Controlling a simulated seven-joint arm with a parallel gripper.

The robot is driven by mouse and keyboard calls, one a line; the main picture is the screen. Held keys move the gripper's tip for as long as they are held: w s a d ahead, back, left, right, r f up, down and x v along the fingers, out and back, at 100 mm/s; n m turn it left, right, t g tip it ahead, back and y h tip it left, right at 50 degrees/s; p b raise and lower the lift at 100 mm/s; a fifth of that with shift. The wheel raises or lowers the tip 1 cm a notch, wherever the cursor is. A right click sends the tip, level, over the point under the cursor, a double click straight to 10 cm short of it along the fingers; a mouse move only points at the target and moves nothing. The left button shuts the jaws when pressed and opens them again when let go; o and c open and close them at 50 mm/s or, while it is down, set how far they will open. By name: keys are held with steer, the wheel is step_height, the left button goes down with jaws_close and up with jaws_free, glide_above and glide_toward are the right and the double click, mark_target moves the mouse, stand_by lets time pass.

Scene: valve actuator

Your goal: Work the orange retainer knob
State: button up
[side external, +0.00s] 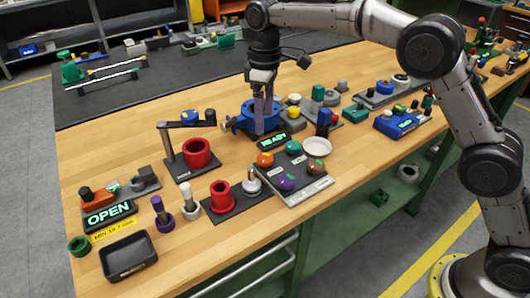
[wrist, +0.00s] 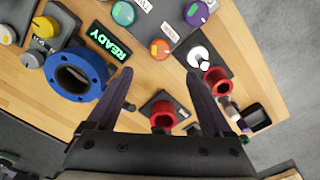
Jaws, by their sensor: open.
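An orange round knob (side external: 265,159) sits on a grey panel (side external: 305,193) with green, purple and brown knobs. In the wrist view an orange knob (wrist: 160,48) with a green mark shows at upper centre, beyond my fingertips. My gripper (side external: 263,128) points down above the bench, in front of or over the blue flanged ring; the exact gap is unclear. In the wrist view my gripper (wrist: 160,78) has its fingers wide apart with nothing between them. Another orange part (side external: 86,194) is at the far left by the OPEN sign; I cannot tell which one is the retainer.
The blue flanged ring (wrist: 97,68) lies left of my fingers in the wrist view. A READY display (side external: 273,141) stands beside it. Red cylinders (side external: 197,153) and a stand with a grey lever (side external: 185,123) are to the left. A white dish (side external: 317,146) is to the right.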

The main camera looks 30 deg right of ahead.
mark_target(265, 157)
step_height(265, 157, down, 12)
stand_by(0.4)
steer(key=shift+c, duration=0.2)
jaws_close()
stand_by(0.3)
steer(key=shift+m, duration=2.9)
steer(key=shift+o, duration=0.2)
jaws_free()
